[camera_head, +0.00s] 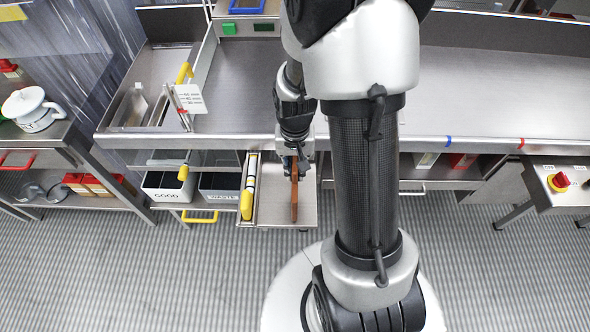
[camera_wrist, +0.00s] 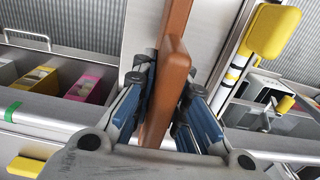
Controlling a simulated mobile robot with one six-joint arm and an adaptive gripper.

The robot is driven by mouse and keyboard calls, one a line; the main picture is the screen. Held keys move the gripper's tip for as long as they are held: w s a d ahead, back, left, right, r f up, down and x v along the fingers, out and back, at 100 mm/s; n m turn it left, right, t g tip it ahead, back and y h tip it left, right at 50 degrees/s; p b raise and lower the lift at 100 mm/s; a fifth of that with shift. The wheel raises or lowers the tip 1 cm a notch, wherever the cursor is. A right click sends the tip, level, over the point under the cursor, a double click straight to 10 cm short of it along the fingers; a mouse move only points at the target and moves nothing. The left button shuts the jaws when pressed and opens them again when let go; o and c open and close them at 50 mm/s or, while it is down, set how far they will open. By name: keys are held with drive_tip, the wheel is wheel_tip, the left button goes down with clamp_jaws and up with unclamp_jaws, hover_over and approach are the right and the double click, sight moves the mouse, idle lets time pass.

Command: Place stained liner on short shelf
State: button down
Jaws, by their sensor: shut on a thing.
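My gripper (camera_head: 293,160) is shut on a reddish-brown, narrow bar-like piece (camera_head: 295,198), which may be the stained liner; I see no stain on it. In the wrist view the blue-padded fingers of my gripper (camera_wrist: 168,115) stand on either side of the brown piece (camera_wrist: 172,75). It is over an open metal drawer or tray (camera_head: 272,212) at the front of the bench. I cannot tell whether it touches the drawer floor. I cannot tell which surface is the short shelf.
A yellow-ended, banded tool (camera_head: 248,185) lies left of the brown piece. Bins marked GOOD (camera_head: 166,186) and WASTE (camera_head: 220,186) stand farther left under the bench. The steel bench top (camera_head: 490,100) at right is mostly clear. A red-knobbed switch box (camera_head: 562,184) stands far right.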

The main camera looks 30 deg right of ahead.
drive_tip(key=shift+f, duration=0.2)
drive_tip(key=c, duration=2.1)
unclamp_jaws()
drive_tip(key=shift+f, duration=0.1)
drive_tip(key=o, duration=0.5)
wheel_tip(320, 180, up, 13)
drive_tip(key=p, duration=0.4)
drive_tip(key=shift+a+f+p, duration=0.1)
drive_tip(key=shift+p, duration=0.25)
drive_tip(key=s+a+r+n+t, duration=0.2)
drive_tip(key=s+a+r, duration=0.3)
drive_tip(key=r, duration=0.3)
drive_tip(key=s+a+r+n+t, duration=0.2)
drive_tip(key=s+a+r+n, duration=0.2)
drive_tip(key=s+a+r, duration=0.2)
wheel_tip(320, 180, up, 3)
drive_tip(key=shift+s+f+n+t, duration=0.15)
drive_tip(key=shift+s+n+t, duration=0.2)
drive_tip(key=shift+s, duration=0.7)
drive_tip(key=shift+a, duration=0.1)
